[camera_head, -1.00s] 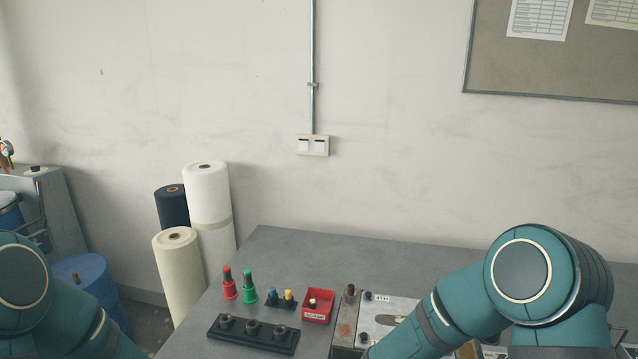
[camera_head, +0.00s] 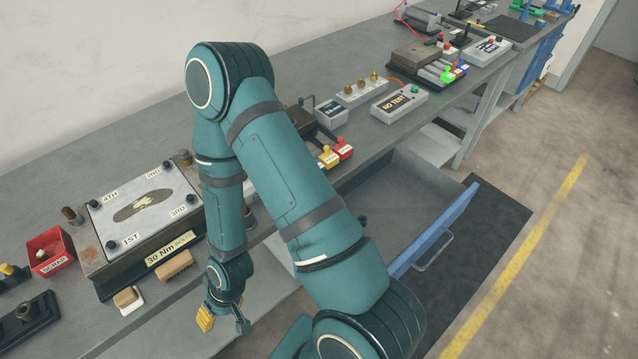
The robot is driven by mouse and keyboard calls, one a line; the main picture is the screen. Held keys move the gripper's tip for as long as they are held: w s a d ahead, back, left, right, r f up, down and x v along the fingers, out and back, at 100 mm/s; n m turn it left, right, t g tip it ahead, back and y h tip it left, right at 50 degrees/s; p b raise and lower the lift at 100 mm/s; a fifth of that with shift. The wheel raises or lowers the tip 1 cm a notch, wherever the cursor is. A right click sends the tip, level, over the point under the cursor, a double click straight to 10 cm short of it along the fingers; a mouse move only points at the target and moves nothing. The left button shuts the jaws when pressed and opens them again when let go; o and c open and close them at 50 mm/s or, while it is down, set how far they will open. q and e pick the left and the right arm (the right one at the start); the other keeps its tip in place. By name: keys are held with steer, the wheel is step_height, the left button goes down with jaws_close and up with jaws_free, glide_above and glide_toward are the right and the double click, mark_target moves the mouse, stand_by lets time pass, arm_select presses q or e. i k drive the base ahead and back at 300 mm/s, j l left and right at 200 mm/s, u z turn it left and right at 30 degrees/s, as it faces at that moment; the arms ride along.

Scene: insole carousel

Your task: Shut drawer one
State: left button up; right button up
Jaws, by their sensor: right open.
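A drawer with a blue front (camera_head: 462,212) stands pulled out from under the workbench on the right. A metal bar handle (camera_head: 436,254) is on the outer face of the front. My right arm hides the near part of the drawer, and I see no number on it. My right gripper (camera_head: 225,320) is open and empty, pointing down in front of the bench edge, well left of the drawer front. My left gripper is not in view.
The bench (camera_head: 120,170) holds a plate fixture (camera_head: 145,205), a red box (camera_head: 50,252), a wooden brush (camera_head: 175,265) and a grey "NO TEST" box (camera_head: 400,103). The floor (camera_head: 545,270) beyond the drawer is clear, with a yellow line.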

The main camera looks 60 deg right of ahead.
mark_target(408, 205)
steer(key=k+j+z, duration=0.1)
steer(key=k, duration=0.3)
steer(key=z, duration=2.35)
steer(key=l+u, duration=0.35)
steer(key=k+l+u, duration=0.15)
steer(key=u, duration=0.25)
